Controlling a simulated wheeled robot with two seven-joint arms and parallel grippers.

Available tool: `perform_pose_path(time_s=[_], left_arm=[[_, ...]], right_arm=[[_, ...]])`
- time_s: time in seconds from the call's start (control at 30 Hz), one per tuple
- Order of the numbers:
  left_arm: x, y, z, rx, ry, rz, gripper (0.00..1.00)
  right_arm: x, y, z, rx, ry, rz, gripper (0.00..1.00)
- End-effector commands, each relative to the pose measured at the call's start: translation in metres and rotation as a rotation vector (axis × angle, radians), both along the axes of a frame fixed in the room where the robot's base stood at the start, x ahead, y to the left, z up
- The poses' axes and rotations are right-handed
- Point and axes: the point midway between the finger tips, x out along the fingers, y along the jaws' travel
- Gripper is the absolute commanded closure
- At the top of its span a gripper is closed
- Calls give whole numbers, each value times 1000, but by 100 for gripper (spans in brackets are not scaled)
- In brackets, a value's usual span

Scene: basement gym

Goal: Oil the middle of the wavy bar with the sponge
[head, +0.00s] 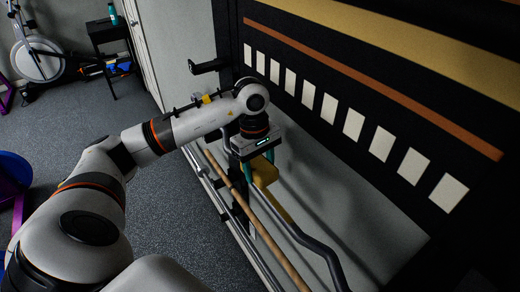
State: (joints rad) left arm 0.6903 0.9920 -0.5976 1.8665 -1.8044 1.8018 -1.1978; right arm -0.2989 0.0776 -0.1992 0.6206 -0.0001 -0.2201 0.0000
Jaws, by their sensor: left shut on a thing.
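The wavy bar (316,245) is dark grey and bent, and it runs along the wall from below my left gripper to the bottom edge of the head view. My left gripper (262,163) points down over the bars and is shut on a yellow sponge (266,175). The sponge is right at the wavy bar's line, but I cannot tell if it touches the bar. My gripper and wrist hide part of the bar. My right gripper is not in view.
A wooden bar (273,240) and a thin silver bar (246,246) run beside the wavy bar. A black wall panel with white tiles (353,124) rises at the right. A black hook (207,66) juts from the wall. An exercise bike (38,62) and a small black table (108,30) stand far back left.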

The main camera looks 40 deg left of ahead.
Motion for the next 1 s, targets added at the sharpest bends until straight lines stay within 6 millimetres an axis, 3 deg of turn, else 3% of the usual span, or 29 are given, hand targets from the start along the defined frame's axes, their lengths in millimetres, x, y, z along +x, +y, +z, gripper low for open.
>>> perform_pose_path(time_s=[0.43, 1.0], left_arm=[[-4, 4, 41, 0, -2, 13, 68], [-4, 4, 44, 1, -1, 15, 68]], right_arm=[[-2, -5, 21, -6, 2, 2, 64], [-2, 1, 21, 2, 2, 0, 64]])
